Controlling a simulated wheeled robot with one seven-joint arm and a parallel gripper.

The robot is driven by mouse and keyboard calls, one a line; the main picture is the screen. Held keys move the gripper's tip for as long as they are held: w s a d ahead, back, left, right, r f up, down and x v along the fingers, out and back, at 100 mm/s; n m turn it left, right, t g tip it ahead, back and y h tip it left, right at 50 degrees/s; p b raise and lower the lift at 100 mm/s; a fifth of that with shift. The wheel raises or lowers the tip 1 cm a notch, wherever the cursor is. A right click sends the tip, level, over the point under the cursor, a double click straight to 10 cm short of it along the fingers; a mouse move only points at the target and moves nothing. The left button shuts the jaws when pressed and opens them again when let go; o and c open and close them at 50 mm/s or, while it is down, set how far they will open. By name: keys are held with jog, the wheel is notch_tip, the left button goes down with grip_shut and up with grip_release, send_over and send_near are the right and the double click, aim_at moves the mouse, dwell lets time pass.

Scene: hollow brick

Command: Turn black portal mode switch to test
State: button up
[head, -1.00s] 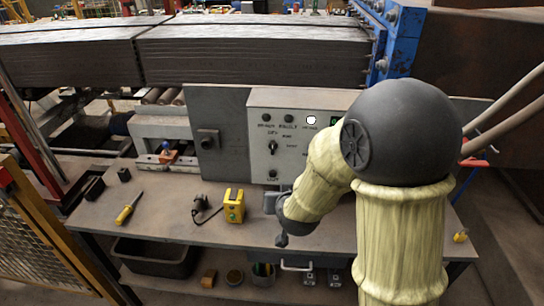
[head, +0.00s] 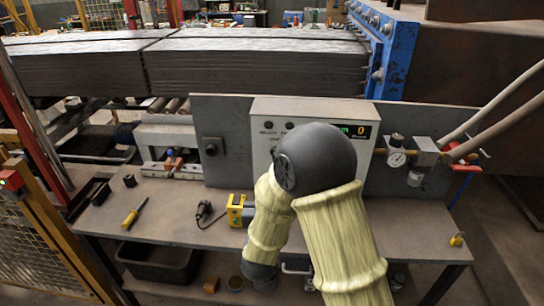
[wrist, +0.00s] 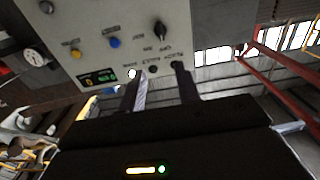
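In the wrist view, the light grey control panel shows upside down at the top. A black rotary knob (wrist: 160,30) sits on it, with small lettering too blurred to read. A second black knob (wrist: 46,7) is near the top left edge, so I cannot tell for certain which is the portal mode switch. My gripper's two fingers (wrist: 161,90) are apart, with nothing between them, reaching toward the panel's edge below the first knob. In the head view, the panel (head: 275,106) is largely hidden behind my arm, and my gripper is hidden.
The panel also has a blue button (wrist: 113,42), an orange button (wrist: 75,54) and a lit display (head: 356,131). A pressure gauge (head: 397,158) with pipes is right of it. A yellow box (head: 235,209) and a yellow-handled screwdriver (head: 133,215) lie on the bench.

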jog(key=w+p, duration=0.5)
jog(key=w, duration=1.2)
jog(key=shift+p, duration=0.35)
jog(key=shift+w, duration=0.1)
jog(key=shift+w, duration=0.1)
jog(key=c, duration=0.3)
jog(key=shift+a, duration=0.2)
grip_shut()
jog(key=shift+d, duration=0.1)
